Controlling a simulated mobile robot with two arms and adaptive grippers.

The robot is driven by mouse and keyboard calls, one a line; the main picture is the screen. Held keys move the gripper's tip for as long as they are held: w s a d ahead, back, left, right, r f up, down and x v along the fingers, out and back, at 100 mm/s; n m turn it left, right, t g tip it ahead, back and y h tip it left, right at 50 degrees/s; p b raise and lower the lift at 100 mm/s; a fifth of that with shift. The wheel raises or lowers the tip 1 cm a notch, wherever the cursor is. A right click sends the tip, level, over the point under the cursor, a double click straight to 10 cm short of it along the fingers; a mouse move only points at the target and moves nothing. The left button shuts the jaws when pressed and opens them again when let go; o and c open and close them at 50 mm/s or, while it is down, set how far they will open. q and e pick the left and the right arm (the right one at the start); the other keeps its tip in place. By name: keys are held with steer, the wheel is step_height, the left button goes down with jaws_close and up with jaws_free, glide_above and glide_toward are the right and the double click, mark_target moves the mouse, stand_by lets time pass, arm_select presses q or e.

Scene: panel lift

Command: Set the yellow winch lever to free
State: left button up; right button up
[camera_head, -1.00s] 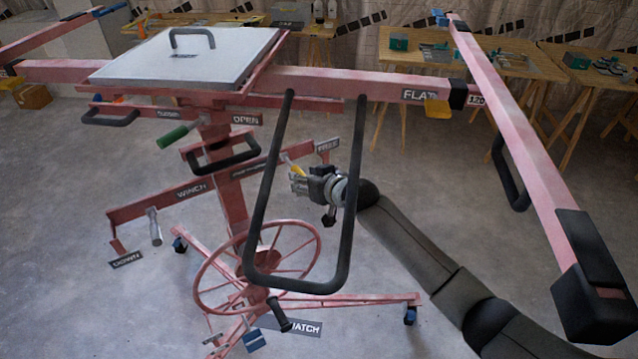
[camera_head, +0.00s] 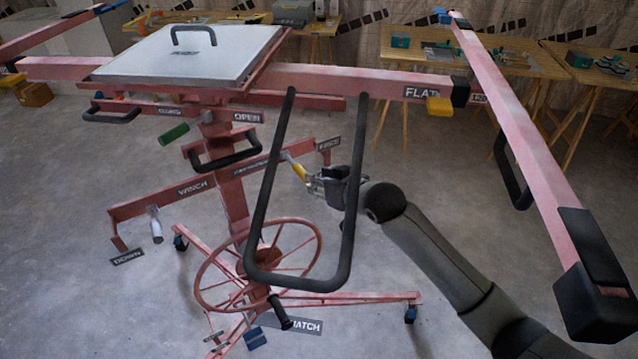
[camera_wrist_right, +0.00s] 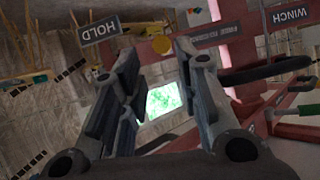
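The yellow winch lever (camera_head: 299,171) sticks out from the red winch crossbar in the middle of the head view, angled down to the right. Its round yellow end (camera_wrist_right: 162,45) shows in the right wrist view beyond the gap between my fingertips. My right gripper (camera_head: 314,178) is just right of the lever's end, seen through the black loop handle. In the right wrist view its fingers (camera_wrist_right: 160,62) are apart, with nothing clearly held; I cannot tell whether they touch the lever. A plate reading HOLD (camera_wrist_right: 100,29) shows there. My left gripper is not in view.
The black loop handle (camera_head: 258,200) hangs in front of my right arm. The red handwheel (camera_head: 203,285) is below. A small plate (camera_head: 328,143), blurred, sits at the crossbar's right end. Workbenches (camera_head: 510,62) stand behind.

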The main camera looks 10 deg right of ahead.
mark_target(296, 166)
steer(key=d+f+n+b, duration=0.1)
steer(key=w+d+f+n+t+h+b, duration=0.1)
steer(key=n+b, duration=0.1)
steer(key=d+f+n+t+b, duration=0.1)
steer(key=d+n+b, duration=0.1)
steer(key=shift+w+f+h, duration=0.3)
steer(key=shift+w+f, duration=0.05)
steer(key=shift+f, duration=0.05)
jaws_close()
steer(key=s+f+n+t+y+b, duration=0.1)
steer(key=f+n+t+y+b, duration=0.15)
steer(key=n+b, duration=0.65)
steer(key=s+f+n+t+y+b, duration=0.15)
steer(key=f+n, duration=0.25)
steer(key=n, duration=1)
steer(key=s+f+n+t+y+b, duration=0.1)
steer(key=f+n+b, duration=0.3)
steer(key=n+b, duration=0.55)
steer(key=w+a+r+n+p, duration=0.3)
steer(key=w+a+r+p, duration=0.2)
steer(key=w+r+p, duration=0.1)
steer(key=shift+f+p+x, duration=0.2)
steer(key=shift+p+x, duration=0.3)
steer(key=shift+x, duration=0.65)
